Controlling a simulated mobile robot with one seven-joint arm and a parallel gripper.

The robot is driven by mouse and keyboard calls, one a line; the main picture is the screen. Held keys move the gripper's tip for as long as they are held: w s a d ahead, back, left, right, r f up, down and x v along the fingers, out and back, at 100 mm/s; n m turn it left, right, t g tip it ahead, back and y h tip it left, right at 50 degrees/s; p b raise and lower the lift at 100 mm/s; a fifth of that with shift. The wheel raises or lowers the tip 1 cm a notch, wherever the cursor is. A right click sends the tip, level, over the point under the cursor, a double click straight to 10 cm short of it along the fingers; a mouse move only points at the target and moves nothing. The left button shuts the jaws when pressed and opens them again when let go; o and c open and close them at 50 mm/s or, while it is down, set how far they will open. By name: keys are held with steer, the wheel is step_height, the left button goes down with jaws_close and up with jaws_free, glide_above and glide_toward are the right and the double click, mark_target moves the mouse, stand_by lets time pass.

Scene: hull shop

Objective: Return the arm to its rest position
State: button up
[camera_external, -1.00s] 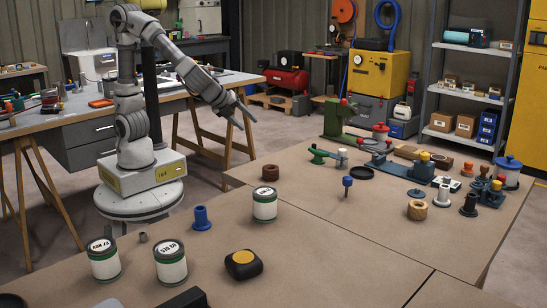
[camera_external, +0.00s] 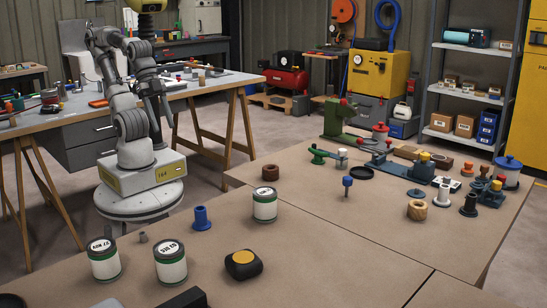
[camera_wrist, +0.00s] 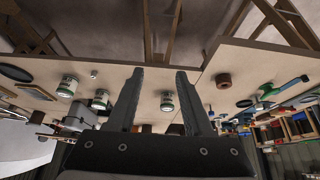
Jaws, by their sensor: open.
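My arm is folded back over its pedestal, with its upper links raised and its forearm hanging down. My gripper (camera_external: 163,125) points downward beside the arm's lower column, apart from the bench. In the wrist view my gripper (camera_wrist: 160,72) shows two dark fingers spread apart with nothing between them. The gripper is open and empty.
The front bench (camera_external: 330,240) carries white-green tins (camera_external: 265,205), a blue part (camera_external: 201,218), a brown ring (camera_external: 270,172) and a black case with a yellow disc (camera_external: 243,264). A trestle table (camera_external: 90,130) stands behind my arm.

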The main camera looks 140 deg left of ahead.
steer(key=shift+r, duration=0.1)
step_height(320, 180, up, 20)
steer(key=p, duration=1.9)
steer(key=shift+f+p, duration=0.2)
steer(key=shift+p, duration=0.15)
